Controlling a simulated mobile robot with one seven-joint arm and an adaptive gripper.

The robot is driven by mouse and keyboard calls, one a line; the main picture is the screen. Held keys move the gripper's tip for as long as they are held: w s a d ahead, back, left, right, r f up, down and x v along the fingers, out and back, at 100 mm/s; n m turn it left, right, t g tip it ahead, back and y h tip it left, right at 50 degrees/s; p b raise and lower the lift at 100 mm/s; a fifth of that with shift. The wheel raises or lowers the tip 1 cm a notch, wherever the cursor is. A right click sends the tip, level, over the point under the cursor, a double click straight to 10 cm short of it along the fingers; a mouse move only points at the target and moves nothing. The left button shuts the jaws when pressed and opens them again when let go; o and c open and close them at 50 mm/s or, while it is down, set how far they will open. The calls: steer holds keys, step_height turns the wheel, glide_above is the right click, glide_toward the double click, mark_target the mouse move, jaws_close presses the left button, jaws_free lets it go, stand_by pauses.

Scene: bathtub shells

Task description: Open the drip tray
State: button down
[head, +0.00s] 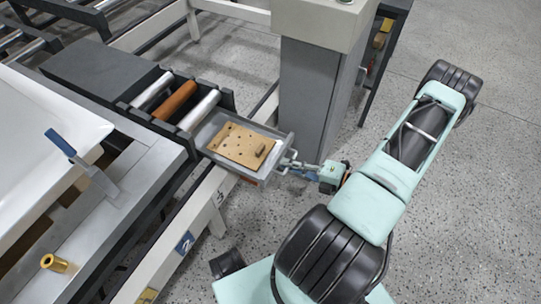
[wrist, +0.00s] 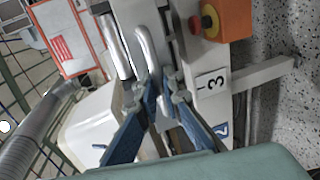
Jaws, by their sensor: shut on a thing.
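The drip tray (head: 207,129) is a shallow grey metal tray in the head view. It sticks out from the end of the roller line, over the white frame. In the wrist view, my gripper's (wrist: 157,92) blue fingers close around a silver bar (wrist: 147,50). The exact contact is partly hidden by the fingers.
A grey column (head: 310,95) stands just behind the tray. Silver and brown rollers (head: 175,101) lie to its left. A white tub shell (head: 40,130) and a blue-handled tool (head: 61,143) are at far left. An orange box with a red button (wrist: 225,18) shows in the wrist view.

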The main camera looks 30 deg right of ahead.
steer(key=shift+f+v, duration=0.25)
steer(key=shift+v, duration=0.9)
steer(key=shift+f+v, duration=0.2)
steer(key=shift+v, duration=0.9)
steer(key=shift+d, duration=0.1)
steer(key=c, duration=2.3)
jaws_free()
steer(key=shift+c, duration=0.2)
steer(key=v, duration=1.2)
